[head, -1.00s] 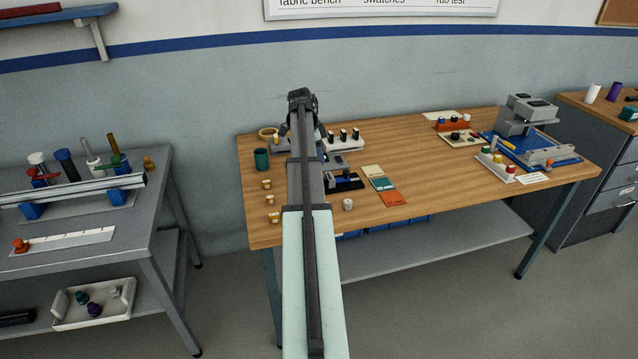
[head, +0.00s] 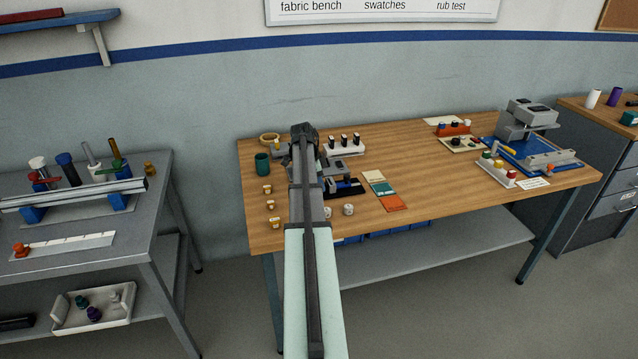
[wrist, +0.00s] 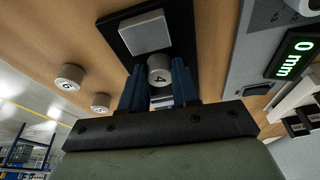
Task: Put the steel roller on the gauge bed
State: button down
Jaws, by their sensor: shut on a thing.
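My gripper (wrist: 158,88) has its blue fingers shut on a grey steel roller (wrist: 159,70) with a 4 on its end face. The gauge bed, a black plate (wrist: 122,40) with a pale grey pad (wrist: 145,33), lies just beyond the roller in the wrist view. I cannot tell whether the roller touches it. In the head view, the black bed (head: 352,189) shows right of my arm, which hides the gripper and roller.
Two pale cylinders, one marked 6 (wrist: 67,78) and another (wrist: 100,103), stand on the wooden bench near the bed. Colour swatches (head: 384,188) lie to the right. A white rack with black-topped pieces (head: 345,147) stands behind. A green cup (head: 262,163) is at the left.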

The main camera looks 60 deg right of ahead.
jog(key=c, duration=0.8)
grip_release()
jog(key=shift+f, duration=0.1)
jog(key=v, duration=1.2)
jog(key=shift+w, duration=0.1)
